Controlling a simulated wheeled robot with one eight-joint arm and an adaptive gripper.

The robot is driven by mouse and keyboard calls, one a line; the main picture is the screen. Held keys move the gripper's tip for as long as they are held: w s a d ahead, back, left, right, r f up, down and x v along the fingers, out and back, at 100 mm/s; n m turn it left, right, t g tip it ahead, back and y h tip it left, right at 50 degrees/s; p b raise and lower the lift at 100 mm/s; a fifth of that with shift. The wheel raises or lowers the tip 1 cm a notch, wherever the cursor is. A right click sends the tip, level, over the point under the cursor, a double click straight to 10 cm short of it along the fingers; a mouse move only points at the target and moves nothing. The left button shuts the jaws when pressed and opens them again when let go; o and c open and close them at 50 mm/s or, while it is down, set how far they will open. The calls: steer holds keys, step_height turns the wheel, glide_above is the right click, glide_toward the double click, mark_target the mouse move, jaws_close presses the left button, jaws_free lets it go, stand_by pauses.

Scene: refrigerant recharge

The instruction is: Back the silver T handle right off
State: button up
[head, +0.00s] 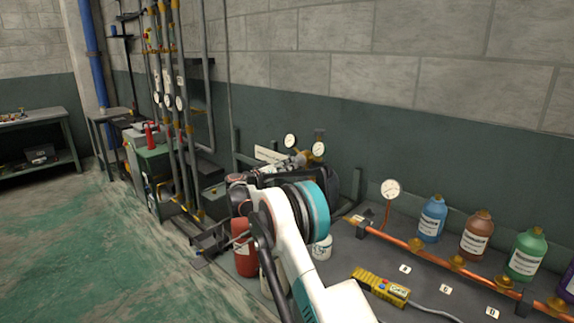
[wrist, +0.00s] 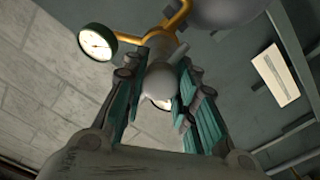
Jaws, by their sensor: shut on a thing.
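The silver T handle (wrist: 160,80) sits between the two teal-padded fingers of my gripper (wrist: 164,92) in the wrist view. Its rounded grey end faces the camera, and the pads hide part of its sides. My gripper is shut on it. Brass pipework (wrist: 178,16) runs just beyond the handle, with a green-rimmed gauge (wrist: 97,42) to its left. In the head view my gripper (head: 297,161) is at the brass fitting below two round gauges, and the handle cannot be made out clearly there.
A copper pipe (head: 440,253) runs along the bench at right, with blue (head: 431,220), brown (head: 476,236) and green (head: 526,256) bottles behind it. A yellow handheld device (head: 380,287) lies in front. A red cylinder (head: 245,251) stands below my arm. Open floor (head: 70,235) lies at left.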

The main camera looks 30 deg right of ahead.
steer(key=n+p, duration=0.1)
steer(key=n, duration=0.3)
steer(key=shift+w+n, duration=0.1)
steer(key=shift+n, duration=0.2)
steer(key=n, duration=0.3)
steer(key=shift+n, duration=0.3)
steer(key=n, duration=0.4)
steer(key=shift+n+p, duration=0.3)
steer(key=shift+p, duration=0.1)
steer(key=shift+o, duration=0.2)
steer(key=n, duration=0.4)
steer(key=shift+o, duration=0.6)
steer(key=shift+f+n, duration=0.1)
steer(key=shift+n, duration=0.7)
steer(key=shift+o, duration=0.2)
steer(key=o, duration=0.9)
steer(key=shift+a, duration=0.1)
